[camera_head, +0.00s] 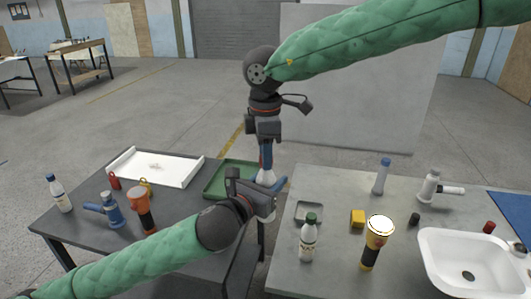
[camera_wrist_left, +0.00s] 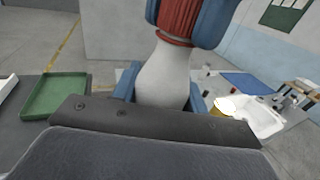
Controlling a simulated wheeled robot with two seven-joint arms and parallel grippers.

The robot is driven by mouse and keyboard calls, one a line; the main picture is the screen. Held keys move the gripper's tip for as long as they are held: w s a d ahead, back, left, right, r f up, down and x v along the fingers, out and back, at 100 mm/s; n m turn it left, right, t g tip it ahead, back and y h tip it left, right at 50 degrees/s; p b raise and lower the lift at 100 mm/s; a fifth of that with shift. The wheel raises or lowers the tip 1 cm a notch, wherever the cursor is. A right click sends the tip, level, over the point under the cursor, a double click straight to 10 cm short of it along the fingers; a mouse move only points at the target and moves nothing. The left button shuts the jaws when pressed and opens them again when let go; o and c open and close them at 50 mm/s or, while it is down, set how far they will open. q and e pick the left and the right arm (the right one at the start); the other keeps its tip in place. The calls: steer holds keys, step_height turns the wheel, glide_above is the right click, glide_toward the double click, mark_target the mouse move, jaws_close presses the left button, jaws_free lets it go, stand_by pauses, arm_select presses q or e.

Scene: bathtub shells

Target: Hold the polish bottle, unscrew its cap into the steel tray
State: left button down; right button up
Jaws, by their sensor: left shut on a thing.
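The polish bottle (camera_wrist_left: 163,78) is white with a ribbed red cap (camera_wrist_left: 178,22). My left gripper (camera_head: 266,184) is shut on the bottle body and holds it upright in the gap between the two tables. My right gripper (camera_head: 266,155) comes down from above, and its blue fingers lie against both sides of the cap in the left wrist view (camera_wrist_left: 190,18). The cap sits at the bottle's neck; its top is hidden. The small steel tray (camera_head: 298,218) lies on the right table, just right of my left gripper.
On the right table are a green-capped bottle (camera_head: 307,245), a yellow flashlight (camera_head: 371,254), a yellow block (camera_head: 357,219) and a white basin (camera_head: 440,263). The left table holds a green tray (camera_head: 212,193), a white tray (camera_head: 180,178), an orange flashlight (camera_head: 143,214) and another bottle (camera_head: 61,197).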

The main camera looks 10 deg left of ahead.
jaws_close()
steer(key=n, duration=1.2)
steer(key=shift+n, duration=0.3)
steer(key=n, duration=0.4)
steer(key=shift+d, duration=0.1)
steer(key=n, duration=1)
steer(key=shift+w+r, duration=0.1)
steer(key=shift+w, duration=0.05)
steer(key=n, duration=1.4)
steer(key=shift+w, duration=0.1)
steer(key=n, duration=0.7)
steer(key=shift+r, duration=0.1)
steer(key=n, duration=0.6)
steer(key=shift+r, duration=0.3)
steer(key=shift+r, duration=0.7)
